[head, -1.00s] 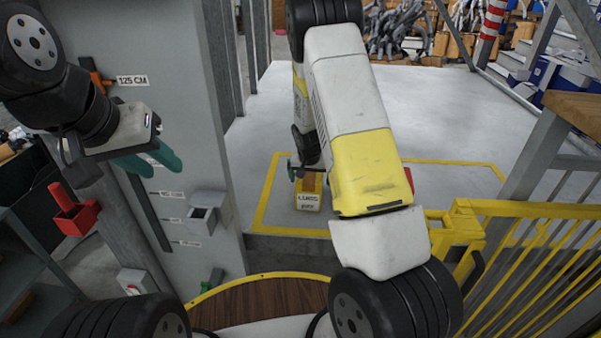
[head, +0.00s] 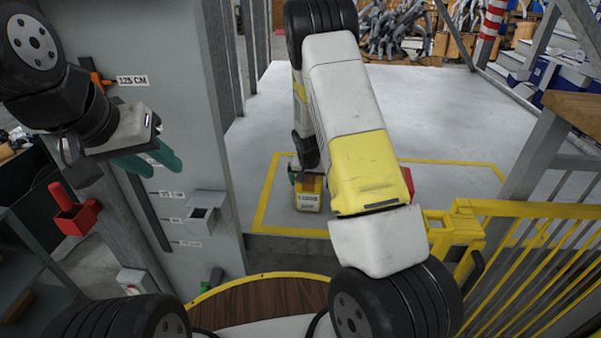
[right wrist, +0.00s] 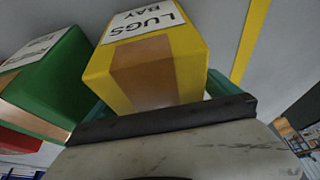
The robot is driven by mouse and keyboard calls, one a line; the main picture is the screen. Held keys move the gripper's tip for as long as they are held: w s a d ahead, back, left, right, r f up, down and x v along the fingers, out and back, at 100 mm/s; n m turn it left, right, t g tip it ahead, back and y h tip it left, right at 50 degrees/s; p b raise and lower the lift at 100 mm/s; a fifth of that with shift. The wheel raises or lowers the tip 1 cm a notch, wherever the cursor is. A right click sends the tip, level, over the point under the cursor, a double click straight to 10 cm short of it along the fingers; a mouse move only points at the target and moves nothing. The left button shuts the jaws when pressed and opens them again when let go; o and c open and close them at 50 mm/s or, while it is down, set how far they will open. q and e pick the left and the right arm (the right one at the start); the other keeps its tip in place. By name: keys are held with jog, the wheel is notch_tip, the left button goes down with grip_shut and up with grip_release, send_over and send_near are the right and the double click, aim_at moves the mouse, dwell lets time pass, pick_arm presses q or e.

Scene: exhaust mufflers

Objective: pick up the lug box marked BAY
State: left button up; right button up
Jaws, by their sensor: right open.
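The lug box (head: 308,203) is yellow with a white label and stands on the grey floor inside a yellow outline. In the right wrist view the label of this yellow box (right wrist: 188,68) reads LUGS BAY, upside down, beside a brown strip. My right gripper (head: 306,178) is low at the top of the box, partly hidden by my forearm. Its green fingers show at both sides of the box in the right wrist view, open around it; contact cannot be told. My left gripper (head: 148,163) is open and empty in front of the grey column.
A green box (right wrist: 45,78) stands close beside the yellow one, and a red box (right wrist: 18,141) lies beyond it. A yellow railing (head: 530,209) is at the right. Floor behind the boxes is clear.

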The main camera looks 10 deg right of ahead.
jog(key=shift+c, duration=0.2)
jog(key=c, duration=2.1)
